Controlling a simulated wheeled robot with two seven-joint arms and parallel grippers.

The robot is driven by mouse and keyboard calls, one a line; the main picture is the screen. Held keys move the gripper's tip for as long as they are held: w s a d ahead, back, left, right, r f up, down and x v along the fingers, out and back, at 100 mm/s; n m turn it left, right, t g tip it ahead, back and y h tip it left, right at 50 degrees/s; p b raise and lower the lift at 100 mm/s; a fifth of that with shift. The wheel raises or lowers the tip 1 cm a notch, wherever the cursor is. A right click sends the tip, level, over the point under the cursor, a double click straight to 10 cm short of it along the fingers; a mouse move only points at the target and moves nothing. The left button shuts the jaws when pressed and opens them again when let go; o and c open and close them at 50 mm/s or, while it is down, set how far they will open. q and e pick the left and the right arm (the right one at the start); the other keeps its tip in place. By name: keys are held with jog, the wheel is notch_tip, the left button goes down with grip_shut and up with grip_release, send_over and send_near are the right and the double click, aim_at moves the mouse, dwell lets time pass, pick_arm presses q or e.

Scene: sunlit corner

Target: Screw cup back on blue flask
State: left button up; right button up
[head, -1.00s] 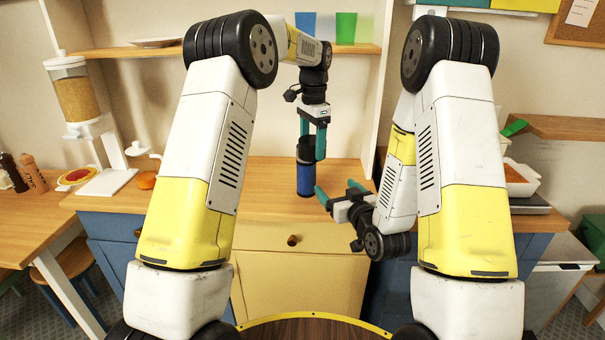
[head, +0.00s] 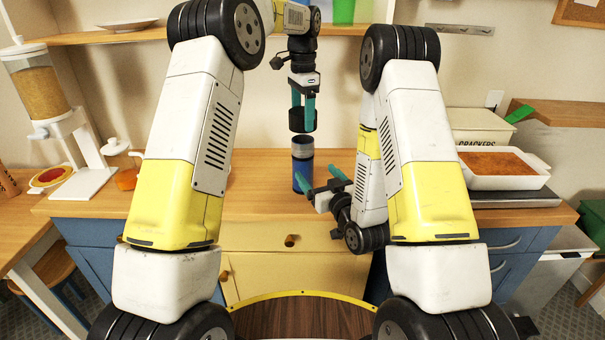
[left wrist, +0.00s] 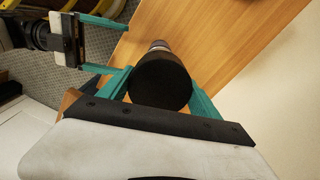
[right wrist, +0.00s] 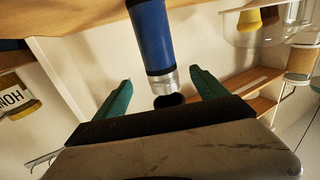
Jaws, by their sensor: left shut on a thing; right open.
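The blue flask (head: 302,172) stands upright on the wooden counter, its grey metal neck bare at the top. My left gripper (head: 302,108) is shut on the black cup (head: 302,122) and holds it over the flask, with a small gap between them in the head view. In the left wrist view the cup (left wrist: 161,82) hides most of the flask (left wrist: 159,46). My right gripper (head: 322,185) is open beside the flask at its lower right. In the right wrist view the flask (right wrist: 150,38) shows beyond the open fingers, and the cup (right wrist: 168,100) is partly hidden.
A cereal dispenser (head: 45,85) and a small jar (head: 122,160) stand at the left. A white baking dish (head: 502,180) and a crackers box (head: 482,125) are at the right. A shelf (head: 130,36) runs above. The counter around the flask is clear.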

aim_at(307, 162)
jog(key=x, duration=1)
jog(key=shift+w, duration=0.25)
grip_shut()
pick_arm(q)
jog(key=shift+f, duration=2.5)
